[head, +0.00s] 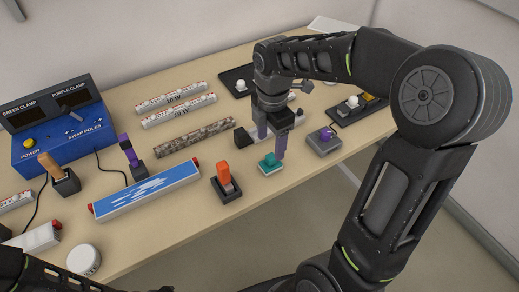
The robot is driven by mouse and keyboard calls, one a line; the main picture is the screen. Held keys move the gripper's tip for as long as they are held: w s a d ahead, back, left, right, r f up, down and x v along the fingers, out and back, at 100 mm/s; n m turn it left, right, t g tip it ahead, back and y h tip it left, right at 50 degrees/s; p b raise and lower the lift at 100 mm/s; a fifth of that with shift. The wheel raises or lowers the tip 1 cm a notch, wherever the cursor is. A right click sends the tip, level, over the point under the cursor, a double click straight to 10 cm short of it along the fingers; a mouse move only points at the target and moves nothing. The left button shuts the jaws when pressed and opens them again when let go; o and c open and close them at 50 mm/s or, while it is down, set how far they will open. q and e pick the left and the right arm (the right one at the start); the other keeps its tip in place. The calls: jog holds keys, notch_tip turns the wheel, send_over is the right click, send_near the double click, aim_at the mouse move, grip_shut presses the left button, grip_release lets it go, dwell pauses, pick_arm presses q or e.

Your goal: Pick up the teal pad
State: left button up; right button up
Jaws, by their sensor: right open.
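A speckled bar (195,138) and white 10 W tubes (178,111) lie behind. A blue power box (62,137) stands far left.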

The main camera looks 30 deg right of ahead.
aim_at(271, 156)
jog(key=shift+w, duration=0.25)
jog(key=shift+s+r, duration=0.1)
jog(key=shift+s, duration=0.15)
jog(key=shift+w+f, duration=0.1)
jog(key=shift+f, duration=1.25)
jog(key=shift+f, duration=0.1)
jog(key=f, duration=0.1)
jog(key=f+p, duration=0.1)
jog(key=f, duration=0.3)
jog(key=shift+d, duration=0.25)
jog(key=shift+c, duration=0.4)
grip_shut()
